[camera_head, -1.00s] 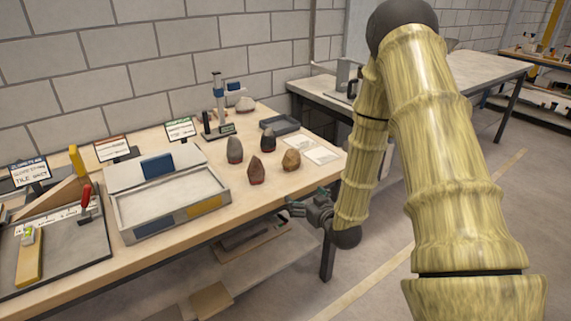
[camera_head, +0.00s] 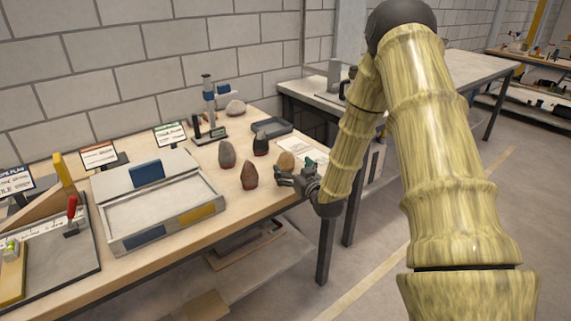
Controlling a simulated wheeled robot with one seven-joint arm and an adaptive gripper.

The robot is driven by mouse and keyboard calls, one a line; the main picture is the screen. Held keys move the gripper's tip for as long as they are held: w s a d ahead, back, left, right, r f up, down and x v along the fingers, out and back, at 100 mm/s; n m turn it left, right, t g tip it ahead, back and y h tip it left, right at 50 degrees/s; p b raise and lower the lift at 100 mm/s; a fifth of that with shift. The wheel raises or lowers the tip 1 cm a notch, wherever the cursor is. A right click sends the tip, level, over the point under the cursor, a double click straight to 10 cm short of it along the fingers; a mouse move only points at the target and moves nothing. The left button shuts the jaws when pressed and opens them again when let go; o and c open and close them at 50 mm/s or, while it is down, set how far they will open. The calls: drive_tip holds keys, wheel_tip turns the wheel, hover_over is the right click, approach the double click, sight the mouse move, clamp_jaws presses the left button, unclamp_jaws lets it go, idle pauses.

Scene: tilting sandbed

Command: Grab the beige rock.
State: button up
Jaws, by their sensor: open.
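The beige rock (camera_head: 286,160), tan and rounded, stands on the wooden workbench (camera_head: 267,194) near its right front edge. My gripper (camera_head: 282,177) is open and just in front of it, over the bench edge. My gripper hides the rock's lower part. I cannot tell whether they touch. Nothing shows between the fingers.
A reddish-brown rock (camera_head: 249,175) stands close left of my gripper. A grey rock (camera_head: 227,154) and a dark rock (camera_head: 261,144) stand behind. A pale rock (camera_head: 235,107) lies farther back. A shallow sand tray (camera_head: 165,205) is at left.

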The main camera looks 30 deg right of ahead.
sight(288, 162)
drive_tip(key=shift+w+d, duration=0.2)
drive_tip(key=shift+w, duration=0.75)
drive_tip(key=shift+w+d, duration=0.15)
drive_tip(key=shift+w, duration=0.8)
drive_tip(key=shift+r, duration=0.1)
drive_tip(key=c, duration=1.6)
